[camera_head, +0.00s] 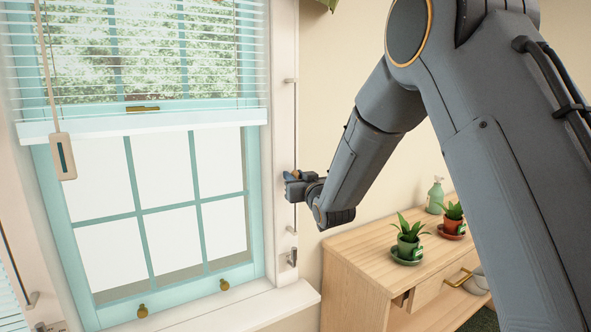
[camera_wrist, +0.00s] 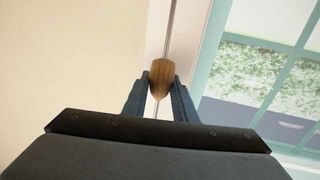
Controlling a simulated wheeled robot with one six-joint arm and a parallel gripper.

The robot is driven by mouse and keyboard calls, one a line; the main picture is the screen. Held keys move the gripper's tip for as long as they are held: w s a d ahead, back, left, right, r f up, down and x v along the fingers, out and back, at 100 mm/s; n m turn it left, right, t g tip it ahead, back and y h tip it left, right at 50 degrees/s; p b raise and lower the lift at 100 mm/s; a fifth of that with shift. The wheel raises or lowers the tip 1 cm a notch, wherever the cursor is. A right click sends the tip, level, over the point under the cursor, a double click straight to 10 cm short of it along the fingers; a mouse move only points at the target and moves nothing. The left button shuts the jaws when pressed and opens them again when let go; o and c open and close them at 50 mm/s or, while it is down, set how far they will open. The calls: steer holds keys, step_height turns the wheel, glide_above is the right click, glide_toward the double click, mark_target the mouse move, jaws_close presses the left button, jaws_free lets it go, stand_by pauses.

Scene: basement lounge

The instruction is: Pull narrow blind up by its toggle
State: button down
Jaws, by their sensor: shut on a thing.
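The blind (camera_head: 140,124) hangs over the upper part of the teal window in the head view, its bottom rail about halfway down. A thin cord (camera_head: 295,120) runs down the window's right frame. My gripper (camera_head: 293,177) is at this cord. In the wrist view, my gripper (camera_wrist: 161,88) is shut on a brown wooden toggle (camera_wrist: 161,72), with a finger on each side. The cord (camera_wrist: 173,30) runs through the toggle. In the head view the toggle is mostly hidden by the fingers.
A beige tag-like pull (camera_head: 62,157) hangs on a cord at the left of the window. A metal cleat (camera_head: 292,258) is on the frame below my gripper. A wooden cabinet (camera_head: 345,262) with potted plants (camera_head: 408,240) and a green bottle (camera_head: 435,197) stands at the right. The windowsill (camera_head: 240,307) is clear.

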step_height(320, 180, down, 13)
steer(key=b, duration=0.7)
steer(key=shift+f, duration=0.15)
steer(key=shift+f, duration=0.1)
steer(key=c, duration=1.5)
jaws_free()
steer(key=shift+c, duration=0.2)
steer(key=shift+o, duration=0.7)
steer(key=v, duration=0.7)
steer(key=shift+s+b, duration=0.3)
steer(key=shift+s, duration=0.1)
steer(key=shift+d, duration=0.2)
